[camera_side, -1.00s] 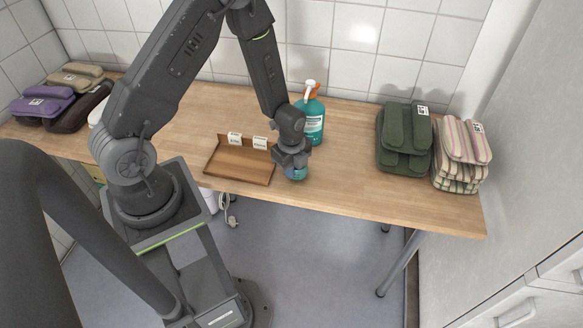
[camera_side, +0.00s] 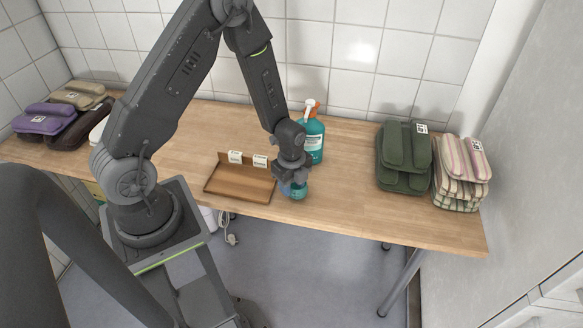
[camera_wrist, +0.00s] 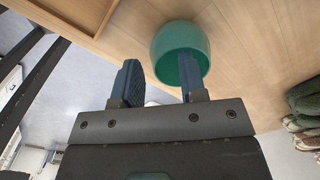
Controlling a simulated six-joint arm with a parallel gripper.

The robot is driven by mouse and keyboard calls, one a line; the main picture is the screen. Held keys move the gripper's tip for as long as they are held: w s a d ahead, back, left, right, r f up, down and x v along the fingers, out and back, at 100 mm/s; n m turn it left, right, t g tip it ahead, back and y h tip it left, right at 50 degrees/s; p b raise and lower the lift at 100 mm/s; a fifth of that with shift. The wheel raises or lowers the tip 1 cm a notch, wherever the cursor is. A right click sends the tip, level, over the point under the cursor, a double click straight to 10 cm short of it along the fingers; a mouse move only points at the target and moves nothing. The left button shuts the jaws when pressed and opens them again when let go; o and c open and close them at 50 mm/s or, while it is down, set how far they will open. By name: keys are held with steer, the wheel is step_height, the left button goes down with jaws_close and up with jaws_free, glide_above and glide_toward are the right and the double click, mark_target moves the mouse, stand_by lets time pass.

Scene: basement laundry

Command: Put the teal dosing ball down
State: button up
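The teal dosing ball (camera_side: 299,191) is on the wooden table, just right of the tray and near the front edge. It appears to rest on the tabletop. In the wrist view the ball (camera_wrist: 172,42) shows its round rim and darker hollow. My gripper (camera_wrist: 158,82) is open, with its blue fingers apart. The right finger overlaps the ball's rim; whether it touches cannot be told. The left finger stands clear of the ball, with a visible gap. In the side view my gripper (camera_side: 292,186) is low over the table, partly hiding the ball.
A brown wooden tray (camera_side: 236,193) with two white labels lies to the left. A teal spray bottle (camera_side: 314,141) stands close behind my gripper. Green folded cloths (camera_side: 403,180) and striped ones (camera_side: 459,187) are at the right. Bare tabletop lies between the ball and the green cloths.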

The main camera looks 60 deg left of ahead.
steer(key=s+d+r+n+t, duration=0.15)
steer(key=r+n, duration=0.25)
steer(key=r, duration=0.8)
steer(key=s+d+r+n+t, duration=0.1)
steer(key=s+d+r+n, duration=0.15)
steer(key=r, duration=0.95)
steer(key=s+d+r+n+t, duration=0.3)
steer(key=s+r+n, duration=0.6)
steer(key=s+n, duration=0.1)
steer(key=shift+s+d+r, duration=0.2)
steer(key=shift+d, duration=0.15)
steer(key=shift+c, duration=0.5)
